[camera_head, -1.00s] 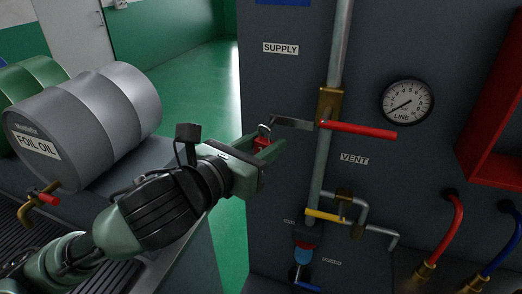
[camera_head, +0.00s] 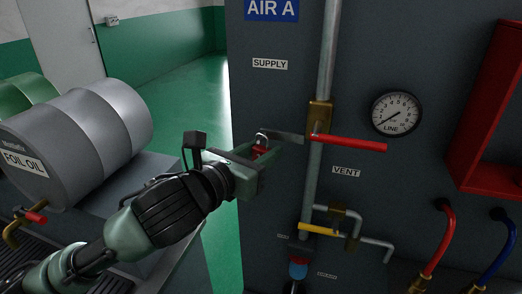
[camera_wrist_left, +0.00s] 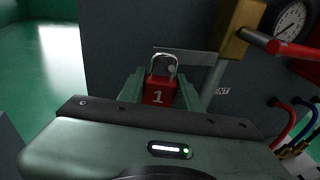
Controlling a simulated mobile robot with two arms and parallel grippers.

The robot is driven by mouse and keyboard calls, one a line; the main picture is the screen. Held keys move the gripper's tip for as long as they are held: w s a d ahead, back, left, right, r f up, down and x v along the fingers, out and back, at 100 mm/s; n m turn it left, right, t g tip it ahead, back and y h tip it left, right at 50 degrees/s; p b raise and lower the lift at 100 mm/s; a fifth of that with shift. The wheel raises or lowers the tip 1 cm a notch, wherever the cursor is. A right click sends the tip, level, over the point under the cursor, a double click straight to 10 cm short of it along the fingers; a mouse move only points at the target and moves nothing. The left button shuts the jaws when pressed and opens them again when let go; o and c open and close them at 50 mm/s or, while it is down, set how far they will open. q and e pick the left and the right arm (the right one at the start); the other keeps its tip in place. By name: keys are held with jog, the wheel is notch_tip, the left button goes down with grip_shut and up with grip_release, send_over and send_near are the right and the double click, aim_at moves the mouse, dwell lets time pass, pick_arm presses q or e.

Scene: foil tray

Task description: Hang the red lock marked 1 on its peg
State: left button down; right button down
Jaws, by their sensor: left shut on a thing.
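The red lock marked 1 (camera_wrist_left: 159,91) is held upright between the fingers of my left gripper (camera_wrist_left: 160,95), its closed-looking silver shackle pointing up. In the head view the same lock (camera_head: 259,152) shows small in my left gripper (camera_head: 258,160), beside the grey metal plate (camera_head: 287,136) at the supply valve. In the left wrist view the shackle overlaps this plate (camera_wrist_left: 190,64); I cannot tell whether it passes through it. No peg can be made out clearly. My right gripper is not in view.
The supply valve's red handle (camera_head: 350,143) sticks out right of the pipe (camera_head: 325,75). The yellow vent handle (camera_head: 320,230) is below. A pressure gauge (camera_head: 397,113) and a red box (camera_head: 474,177) are to the right.

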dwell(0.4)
pick_arm(q)
jog(key=c, duration=0.9)
grip_release()
